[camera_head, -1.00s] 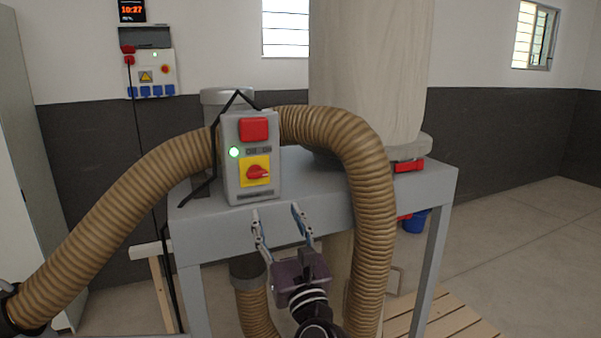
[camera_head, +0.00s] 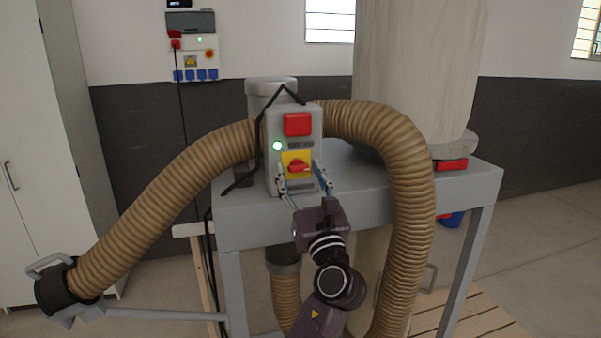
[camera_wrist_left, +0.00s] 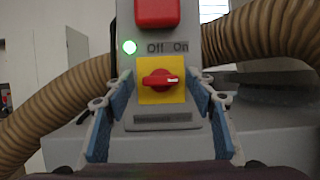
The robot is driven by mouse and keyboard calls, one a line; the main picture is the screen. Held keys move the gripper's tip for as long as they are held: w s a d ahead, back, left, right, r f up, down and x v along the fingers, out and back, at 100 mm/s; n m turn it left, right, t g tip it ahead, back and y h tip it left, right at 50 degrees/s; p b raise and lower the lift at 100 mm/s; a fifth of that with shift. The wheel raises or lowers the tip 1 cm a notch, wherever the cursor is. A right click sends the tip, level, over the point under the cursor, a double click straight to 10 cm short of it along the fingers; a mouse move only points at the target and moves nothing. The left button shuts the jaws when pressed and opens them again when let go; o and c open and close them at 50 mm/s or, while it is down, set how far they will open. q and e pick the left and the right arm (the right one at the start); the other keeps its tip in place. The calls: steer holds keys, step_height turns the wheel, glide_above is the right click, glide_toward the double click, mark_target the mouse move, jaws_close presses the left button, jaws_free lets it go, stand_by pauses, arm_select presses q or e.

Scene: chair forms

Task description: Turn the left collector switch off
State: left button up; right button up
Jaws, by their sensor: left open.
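The collector switch is a red rotary knob (camera_head: 298,167) on a yellow plate, low on a grey control box (camera_head: 279,178). In the left wrist view the red knob (camera_wrist_left: 160,80) lies about horizontal, its white-marked end pointing right, on the side of the "On" label. A green lamp (camera_wrist_left: 129,47) glows beside the "Off" and "On" labels. My left gripper (camera_head: 299,172) is open, its two fingers on either side of the yellow plate. In the left wrist view the open fingers (camera_wrist_left: 160,97) flank the knob; contact is not visible. My right gripper is not in view.
A large red button (camera_head: 298,124) sits above the lamp on the box. Ribbed brown hoses (camera_head: 170,185) run left and right of the box. The box stands on a grey metal table (camera_head: 350,197). A white cabinet (camera_head: 60,150) stands at the left.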

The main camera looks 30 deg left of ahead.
arm_select(q)
steer(key=c, duration=1.2)
steer(key=shift+o, duration=0.2)
